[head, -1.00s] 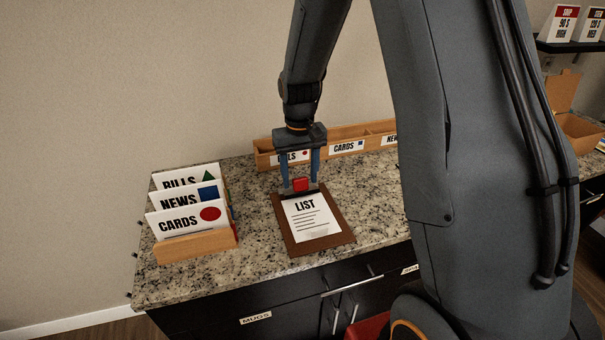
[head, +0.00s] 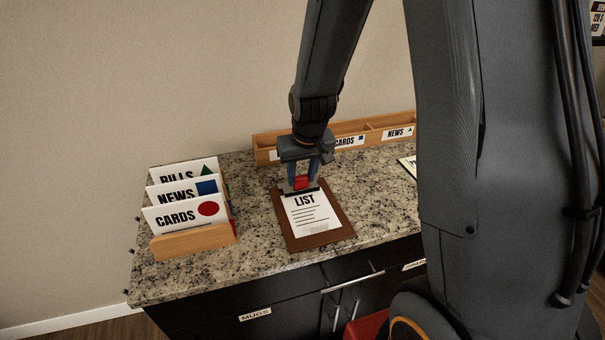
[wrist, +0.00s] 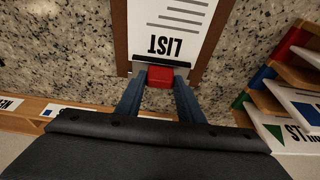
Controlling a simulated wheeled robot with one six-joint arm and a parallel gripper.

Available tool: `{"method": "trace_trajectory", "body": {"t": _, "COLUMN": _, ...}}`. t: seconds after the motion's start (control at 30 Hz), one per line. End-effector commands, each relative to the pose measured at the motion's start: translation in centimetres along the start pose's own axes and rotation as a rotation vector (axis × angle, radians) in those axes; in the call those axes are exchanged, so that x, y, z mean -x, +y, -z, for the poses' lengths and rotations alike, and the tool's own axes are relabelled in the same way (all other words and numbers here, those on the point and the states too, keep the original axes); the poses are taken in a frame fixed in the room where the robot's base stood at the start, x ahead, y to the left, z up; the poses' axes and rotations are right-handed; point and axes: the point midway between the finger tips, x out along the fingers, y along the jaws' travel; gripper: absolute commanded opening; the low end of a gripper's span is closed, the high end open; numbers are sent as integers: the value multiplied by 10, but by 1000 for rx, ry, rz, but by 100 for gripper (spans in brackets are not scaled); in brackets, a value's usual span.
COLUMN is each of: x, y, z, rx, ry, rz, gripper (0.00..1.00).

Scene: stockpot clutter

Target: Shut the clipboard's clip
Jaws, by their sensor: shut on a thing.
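The brown clipboard (head: 334,234) lies flat on the granite counter with a white LIST sheet (head: 311,218) on it. Its clip (head: 300,192) is at the end nearest the wall, with a dark bar across the top of the sheet and a red tab. The red tab (wrist: 160,77) also shows in the wrist view. My gripper (head: 302,183) points down over the clip, its two blue-grey fingers on either side of the red tab, shut on it. The fingers hide the tab's sides, and I cannot tell the clip's exact angle.
A wooden rack (head: 192,242) with BILLS, NEWS and CARDS cards stands left of the clipboard. A long wooden sorting tray (head: 262,146) runs along the wall behind my gripper. The counter between rack and clipboard is clear.

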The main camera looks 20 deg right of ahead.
Motion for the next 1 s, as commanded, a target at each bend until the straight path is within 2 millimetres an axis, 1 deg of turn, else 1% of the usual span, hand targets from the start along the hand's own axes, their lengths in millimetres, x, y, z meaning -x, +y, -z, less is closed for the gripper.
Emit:
{"method": "trace_trajectory", "body": {"t": 0.03, "x": -4, "y": 0, "z": -3, "rx": -2, "ry": 32, "rz": 1, "gripper": 12}}
{"method": "trace_trajectory", "body": {"t": 0.2, "x": -3, "y": 0, "z": -5, "rx": -1, "ry": 95, "rz": -1, "gripper": 12}}
{"method": "trace_trajectory", "body": {"t": 0.57, "x": -1, "y": 1, "z": -6, "rx": 0, "ry": 107, "rz": -3, "gripper": 12}}
{"method": "trace_trajectory", "body": {"t": 0.6, "x": -1, "y": 1, "z": -6, "rx": 0, "ry": 107, "rz": -3, "gripper": 38}}
{"method": "trace_trajectory", "body": {"t": 0.7, "x": -1, "y": 0, "z": -6, "rx": 1, "ry": 107, "rz": -3, "gripper": 53}}
{"method": "trace_trajectory", "body": {"t": 1.0, "x": -1, "y": 0, "z": -6, "rx": 1, "ry": 106, "rz": -3, "gripper": 53}}
